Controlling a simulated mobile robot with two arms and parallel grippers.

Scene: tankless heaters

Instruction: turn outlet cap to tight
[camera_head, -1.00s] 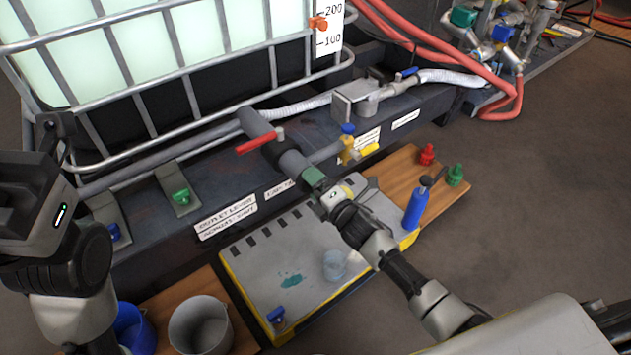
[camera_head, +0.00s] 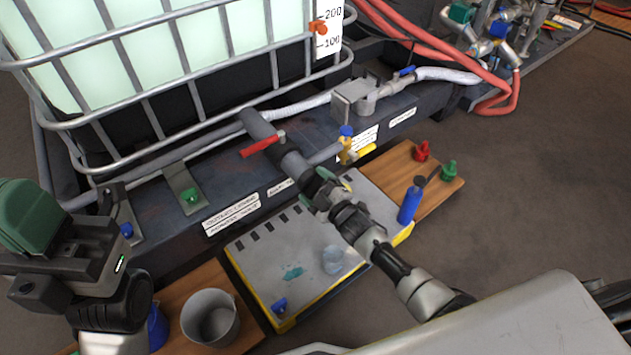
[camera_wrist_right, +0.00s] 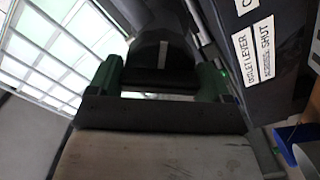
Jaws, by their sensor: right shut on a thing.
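The outlet cap (camera_head: 293,165) is a dark grey cylinder at the end of the tank's outlet pipe, past the red lever (camera_head: 263,144). My right gripper (camera_head: 320,188) is at its near end, shut on it. In the right wrist view the dark cap (camera_wrist_right: 163,48), with a pale line on it, sits between the green fingers of my right gripper (camera_wrist_right: 160,80). The finger contact is partly hidden. My left gripper (camera_head: 38,215) is at the far left, away from the cap; its green front shows, but not its jaw opening.
A grey mat with yellow edges (camera_head: 262,258) lies below, holding a clear cup (camera_head: 333,260). A grey bucket (camera_head: 210,318) is at lower left. A blue bottle (camera_head: 409,205) stands right of my right arm. A brass valve (camera_head: 347,152) is close to the cap. Floor at right is clear.

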